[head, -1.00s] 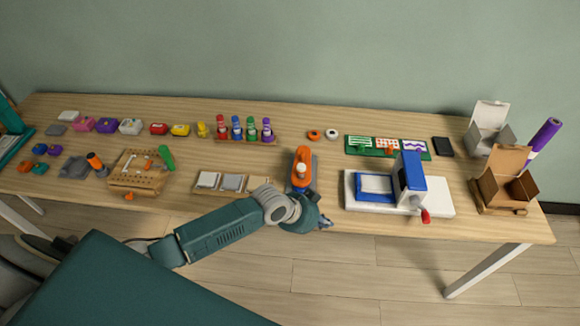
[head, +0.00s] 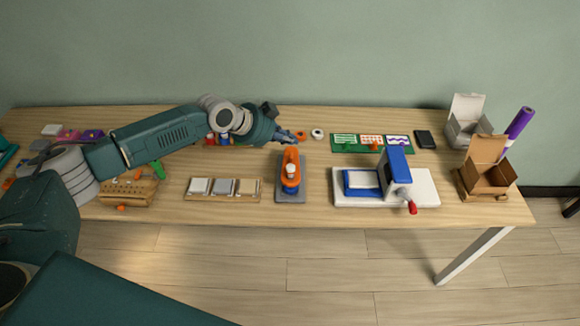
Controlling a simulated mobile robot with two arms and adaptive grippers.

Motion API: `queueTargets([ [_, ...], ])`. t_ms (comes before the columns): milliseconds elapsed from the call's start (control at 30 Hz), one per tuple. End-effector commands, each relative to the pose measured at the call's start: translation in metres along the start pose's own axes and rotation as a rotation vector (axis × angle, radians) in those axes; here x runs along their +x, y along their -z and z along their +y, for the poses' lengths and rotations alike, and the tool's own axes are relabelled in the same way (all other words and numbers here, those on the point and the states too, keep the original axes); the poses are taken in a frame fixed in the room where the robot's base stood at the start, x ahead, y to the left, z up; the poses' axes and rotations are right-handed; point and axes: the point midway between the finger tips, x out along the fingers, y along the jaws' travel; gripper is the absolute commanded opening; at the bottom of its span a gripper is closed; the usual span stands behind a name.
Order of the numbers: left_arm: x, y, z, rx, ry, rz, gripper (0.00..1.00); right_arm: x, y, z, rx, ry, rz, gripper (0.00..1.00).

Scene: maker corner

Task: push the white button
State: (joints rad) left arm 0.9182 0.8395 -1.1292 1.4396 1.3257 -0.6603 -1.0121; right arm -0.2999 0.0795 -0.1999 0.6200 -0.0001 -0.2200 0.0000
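The white button (head: 317,133) is a small round white piece lying on the table towards the back, just right of a similar orange one. My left gripper (head: 293,136) reaches over the table from the left, its tip pointing right at the orange piece (head: 301,136). The tip is a little left of the white button and apart from it in the picture. Its fingers look drawn together into one narrow point, with nothing seen between them. My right gripper is out of view.
The orange-and-grey press (head: 291,172) stands in front of the buttons. A green board with cards (head: 372,149) is to their right, with a blue-and-white machine (head: 393,175) in front of it. My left arm hides much of the table's back left.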

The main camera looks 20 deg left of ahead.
Motion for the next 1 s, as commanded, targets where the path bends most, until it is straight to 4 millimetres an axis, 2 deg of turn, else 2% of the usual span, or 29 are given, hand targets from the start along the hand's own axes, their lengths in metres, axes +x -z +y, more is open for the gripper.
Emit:
queueTargets([
  [367,0.010,-0.007,0.008,-0.002,0.000,0.000,0.00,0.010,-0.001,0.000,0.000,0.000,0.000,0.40],
  [800,0.053,-0.038,0.039,-0.003,-0.001,0.000,0.00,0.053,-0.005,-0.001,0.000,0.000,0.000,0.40],
  [1000,0.062,-0.045,0.045,-0.001,0.001,0.000,0.00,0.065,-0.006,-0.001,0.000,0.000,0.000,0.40],
])
